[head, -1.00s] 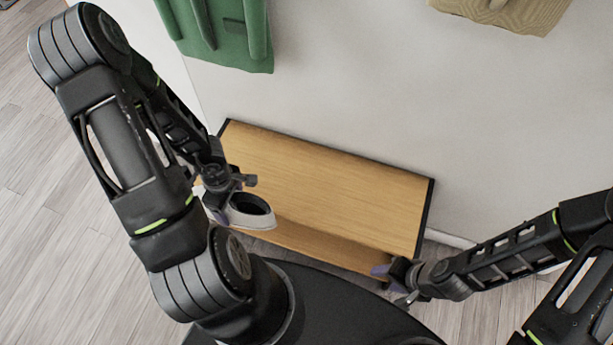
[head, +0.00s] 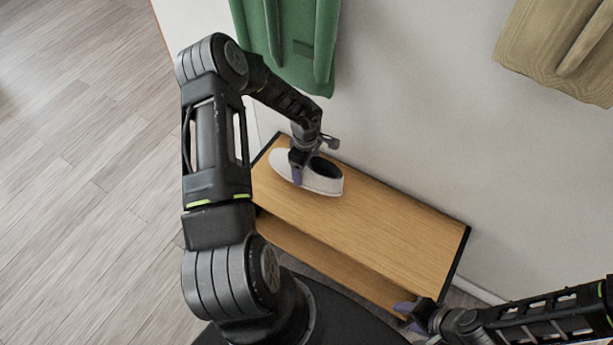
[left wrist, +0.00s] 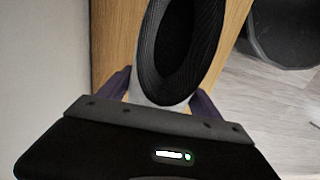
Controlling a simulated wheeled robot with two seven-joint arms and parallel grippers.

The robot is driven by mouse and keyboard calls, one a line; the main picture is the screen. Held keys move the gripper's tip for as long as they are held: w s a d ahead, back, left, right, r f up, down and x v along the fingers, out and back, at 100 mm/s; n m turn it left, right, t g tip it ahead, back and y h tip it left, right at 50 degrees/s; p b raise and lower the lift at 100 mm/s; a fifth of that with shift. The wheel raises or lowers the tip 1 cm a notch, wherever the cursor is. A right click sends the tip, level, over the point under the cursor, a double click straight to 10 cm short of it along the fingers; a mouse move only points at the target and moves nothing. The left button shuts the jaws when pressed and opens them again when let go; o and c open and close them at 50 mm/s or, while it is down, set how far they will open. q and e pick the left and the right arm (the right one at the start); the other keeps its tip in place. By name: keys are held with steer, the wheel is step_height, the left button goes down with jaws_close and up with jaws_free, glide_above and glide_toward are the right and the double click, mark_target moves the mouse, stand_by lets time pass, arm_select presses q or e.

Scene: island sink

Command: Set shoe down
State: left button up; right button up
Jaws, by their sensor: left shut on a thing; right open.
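A white shoe (head: 322,183) with a dark opening is over the left end of a wooden bench (head: 385,229). My left gripper (head: 297,168) is shut on the shoe. In the left wrist view the shoe's dark opening (left wrist: 178,45) and pale heel lie between the purple fingers of my left gripper (left wrist: 162,95), with the bench top (left wrist: 112,40) beyond. I cannot tell whether the sole touches the bench top. My right gripper (head: 410,312) is open and empty near the bench's front right corner.
A green garment (head: 290,40) and a tan garment (head: 560,50) hang on the pale wall (head: 420,90) behind the bench. The middle and right of the bench top are clear. A lower shelf (head: 320,255) shows under the top. Wood floor (head: 80,150) is free at left.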

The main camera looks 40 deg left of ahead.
mark_target(306, 177)
arm_select(q)
steer(key=shift+f, duration=0.75)
step_height(306, 177, down, 4)
steer(key=shift+w+r, duration=0.1)
steer(key=shift+r, duration=0.15)
steer(key=shift+w+f, duration=0.1)
steer(key=shift+f, duration=0.1)
steer(key=o, duration=1.7)
step_height(306, 177, up, 12)
steer(key=shift+p, duration=0.5)
